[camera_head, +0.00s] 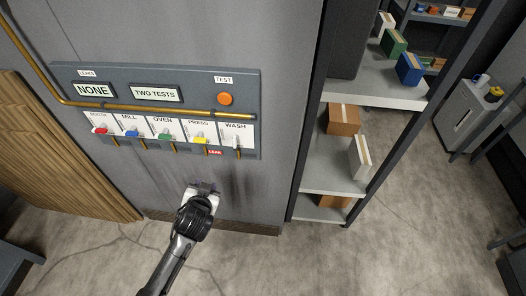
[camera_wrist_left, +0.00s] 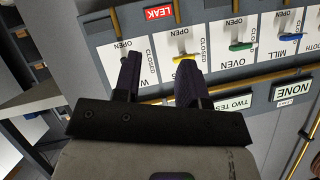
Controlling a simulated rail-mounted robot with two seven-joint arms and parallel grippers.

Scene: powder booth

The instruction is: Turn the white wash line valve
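The white wash valve handle (camera_head: 237,142) is at the right end of the wall panel (camera_head: 252,85), under the WASH label, and looks upright. My left gripper (camera_head: 204,186) is below the panel in the head view, apart from the valves. In the left wrist view, which sees the panel upside down, the two dark fingers of my left gripper (camera_wrist_left: 160,75) are spread with nothing between them. The left finger overlaps the wash plate (camera_wrist_left: 112,72) and largely hides its handle. My right gripper is in neither view.
Red (camera_head: 99,130), blue (camera_head: 131,133), green (camera_head: 165,136) and yellow (camera_head: 200,140) valve handles line the panel. A red LEAK tag (camera_head: 215,152) hangs below PRESS. A brass pipe (camera_head: 150,107) crosses above. Displays read NONE and TWO TESTS. Shelving (camera_head: 385,90) stands right.

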